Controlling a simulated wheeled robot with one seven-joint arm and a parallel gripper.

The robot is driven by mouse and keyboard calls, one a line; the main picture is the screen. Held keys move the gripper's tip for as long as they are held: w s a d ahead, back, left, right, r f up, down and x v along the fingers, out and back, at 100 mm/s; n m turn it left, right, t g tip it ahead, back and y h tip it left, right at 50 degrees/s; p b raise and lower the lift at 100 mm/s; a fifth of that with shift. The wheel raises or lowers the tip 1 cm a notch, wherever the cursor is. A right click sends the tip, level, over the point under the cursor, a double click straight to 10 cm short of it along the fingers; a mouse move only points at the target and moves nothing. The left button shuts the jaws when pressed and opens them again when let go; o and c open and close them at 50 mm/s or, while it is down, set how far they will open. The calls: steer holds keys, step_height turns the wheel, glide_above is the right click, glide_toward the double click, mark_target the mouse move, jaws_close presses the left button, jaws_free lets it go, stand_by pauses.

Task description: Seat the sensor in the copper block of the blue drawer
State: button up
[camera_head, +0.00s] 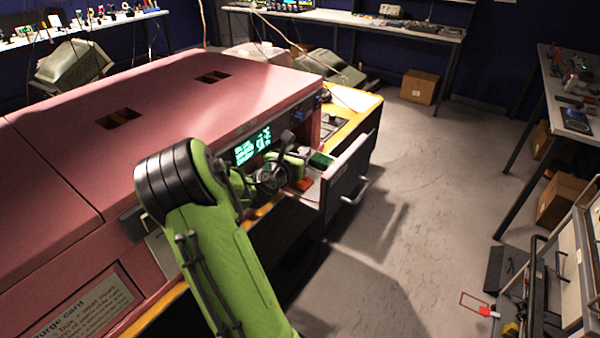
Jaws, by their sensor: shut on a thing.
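A drawer (346,178) stands pulled out of the pink cabinet, with a pale front and a bar handle; it does not look blue here. Inside it are a green piece (320,160) and a small orange-red patch (302,184), perhaps the copper block; I cannot be sure. My green arm reaches over the cabinet's front edge. My gripper (294,172) is low at the drawer's left part, near the orange-red patch. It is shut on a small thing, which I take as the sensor. The sensor itself is too small and hidden to make out, as is any contact with the block.
The pink cabinet (150,100) fills the left, with a lit green display (252,146) behind my wrist. A yellow-edged ledge (352,101) lies beyond the drawer. The grey floor (420,200) right of the drawer is clear. A wheeled cart (570,270) stands at lower right.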

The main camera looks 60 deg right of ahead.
mark_target(298, 186)
step_height(298, 186, down, 8)
steer(key=b, duration=0.3)
steer(key=shift+a+f, duration=0.15)
steer(key=shift+f, duration=0.1)
steer(key=shift+a+f, duration=0.15)
steer(key=shift+f, duration=0.15)
jaws_close()
steer(key=o, duration=0.6)
jaws_free()
steer(key=shift+s, duration=0.1)
steer(key=o, duration=0.4)
steer(key=shift+o, duration=0.2)
steer(key=shift+r, duration=0.15)
